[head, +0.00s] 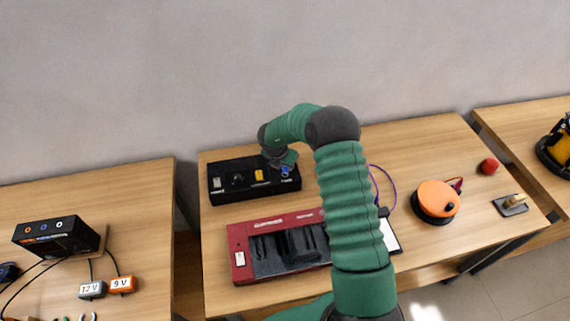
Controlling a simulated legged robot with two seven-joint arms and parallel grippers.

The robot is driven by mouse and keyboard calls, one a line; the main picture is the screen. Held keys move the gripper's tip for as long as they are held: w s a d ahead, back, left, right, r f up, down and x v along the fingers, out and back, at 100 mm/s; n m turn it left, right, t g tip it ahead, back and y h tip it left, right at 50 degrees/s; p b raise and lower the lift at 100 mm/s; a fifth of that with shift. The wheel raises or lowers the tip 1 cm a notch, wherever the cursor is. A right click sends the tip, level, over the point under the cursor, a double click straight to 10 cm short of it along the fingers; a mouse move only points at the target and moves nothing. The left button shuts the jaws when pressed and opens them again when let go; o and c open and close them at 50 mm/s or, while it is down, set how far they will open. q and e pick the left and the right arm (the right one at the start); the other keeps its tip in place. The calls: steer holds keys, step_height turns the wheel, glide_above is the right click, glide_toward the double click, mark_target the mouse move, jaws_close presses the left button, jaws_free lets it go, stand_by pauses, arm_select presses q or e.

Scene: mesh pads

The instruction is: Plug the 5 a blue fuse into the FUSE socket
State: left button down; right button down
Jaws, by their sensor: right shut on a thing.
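A black box (228,194) sits at the back left of the middle table, with a yellow part (259,175) and other small parts in it. My right gripper (284,167) reaches over the box's right end. It is shut on a small blue piece (285,173), which looks like the blue fuse; its lettering is too small to read. Whether the piece is clear of the box cannot be told. A red device (239,240) with a dark recessed middle lies in front of the box. My right arm hides its right end. I cannot make out a FUSE label. My left gripper is out of view.
An orange-topped round thing (436,198), a red ball-like knob (489,165) and a small plate with a brass part (511,204) are at the right. The left table holds a black box (58,236) and 12 V (92,290) and 9 V (122,285) blocks.

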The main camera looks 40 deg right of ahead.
steer(key=shift+a+r, duration=0.2)
steer(key=shift+a, duration=0.2)
steer(key=shift+a+r, duration=0.15)
steer(key=shift+d+f, duration=0.35)
steer(key=shift+d, duration=0.2)
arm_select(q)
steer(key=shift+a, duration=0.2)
arm_select(e)
steer(key=shift+a+f, duration=0.1)
steer(key=shift+f, duration=0.1)
steer(key=shift+a+f, duration=0.2)
steer(key=shift+a, duration=0.05)
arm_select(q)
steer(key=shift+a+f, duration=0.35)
arm_select(e)
steer(key=shift+f, duration=0.1)
arm_select(q)
steer(key=shift+b, duration=0.3)
arm_select(e)
steer(key=shift+f, duration=0.1)
steer(key=shift+d+f, duration=0.25)
steer(key=shift+f, duration=0.15)
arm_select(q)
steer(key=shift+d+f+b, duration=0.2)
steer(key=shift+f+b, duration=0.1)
arm_select(e)
steer(key=shift+f, duration=0.1)
